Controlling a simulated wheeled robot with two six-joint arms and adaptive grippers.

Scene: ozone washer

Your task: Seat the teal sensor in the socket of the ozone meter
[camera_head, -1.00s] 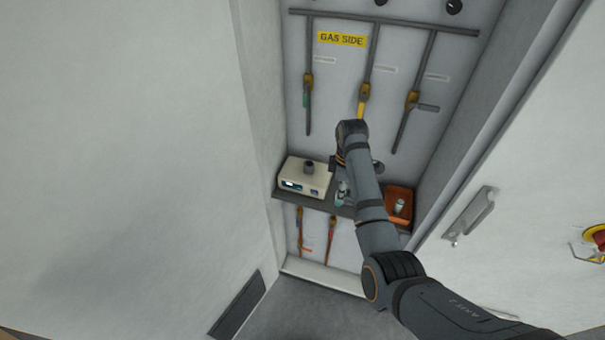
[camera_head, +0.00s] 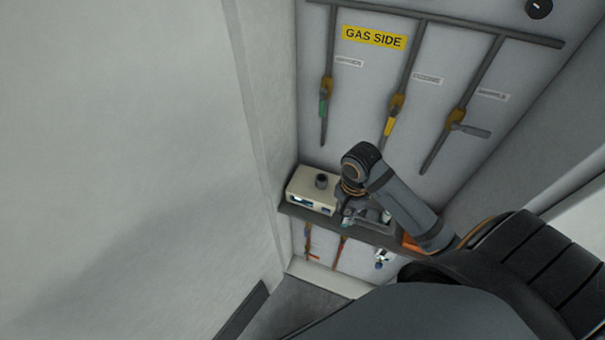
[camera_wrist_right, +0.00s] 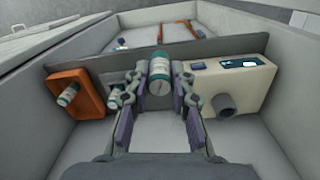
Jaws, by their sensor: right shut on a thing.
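The ozone meter (camera_head: 305,196) is a cream box on the shelf, with a dark round socket (camera_head: 321,181) standing on its top. In the right wrist view the meter (camera_wrist_right: 248,88) is at the right, its socket (camera_wrist_right: 225,104) pointing toward the camera. My right gripper (camera_wrist_right: 158,95) is shut on the teal sensor (camera_wrist_right: 158,66), a pale cylinder with a teal band. It holds the sensor to the side of the meter, apart from the socket. In the head view the gripper (camera_head: 347,216) is just right of the meter; the sensor is hard to make out there. My left gripper is not in view.
An orange tray (camera_wrist_right: 88,80) holds a pale cylinder (camera_wrist_right: 68,95). Another pale cylinder (camera_wrist_right: 115,98) stands between tray and gripper, partly hidden by a finger. A white wall closes the left.

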